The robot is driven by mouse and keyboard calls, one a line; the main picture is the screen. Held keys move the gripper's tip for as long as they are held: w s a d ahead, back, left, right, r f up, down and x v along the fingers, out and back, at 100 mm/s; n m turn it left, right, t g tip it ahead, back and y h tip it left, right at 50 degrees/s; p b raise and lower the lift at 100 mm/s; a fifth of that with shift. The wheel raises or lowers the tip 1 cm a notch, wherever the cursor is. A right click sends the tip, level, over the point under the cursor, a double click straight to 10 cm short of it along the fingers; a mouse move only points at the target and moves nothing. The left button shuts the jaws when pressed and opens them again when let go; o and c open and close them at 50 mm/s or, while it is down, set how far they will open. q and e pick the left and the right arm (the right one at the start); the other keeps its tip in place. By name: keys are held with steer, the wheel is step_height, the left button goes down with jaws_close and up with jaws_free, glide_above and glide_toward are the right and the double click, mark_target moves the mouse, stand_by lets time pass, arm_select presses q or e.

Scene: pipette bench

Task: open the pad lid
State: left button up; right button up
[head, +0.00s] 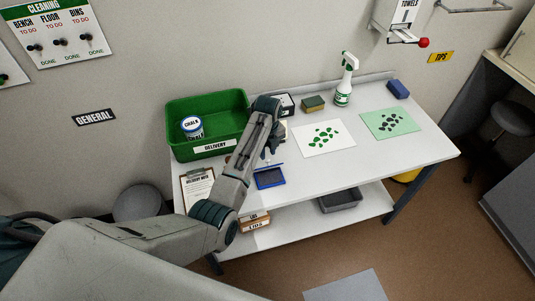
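A small blue pad (270,178) lies near the front edge of the white table. It shows a dark face inside a brighter blue rim; I cannot tell whether this is its lid or the open pad. My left gripper (271,153) is just behind the pad, its dark fingers pointing down. It looks apart from the pad, but my forearm covers part of the area. The fingers are too small and dark to show their opening. My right gripper is not in view.
A green delivery bin (238,100) with a chalk tub (192,127) stands left, above a clipboard (198,186). The table's front right is clear.

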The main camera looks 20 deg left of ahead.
arm_select(q)
steer(key=shift+f, duration=1.75)
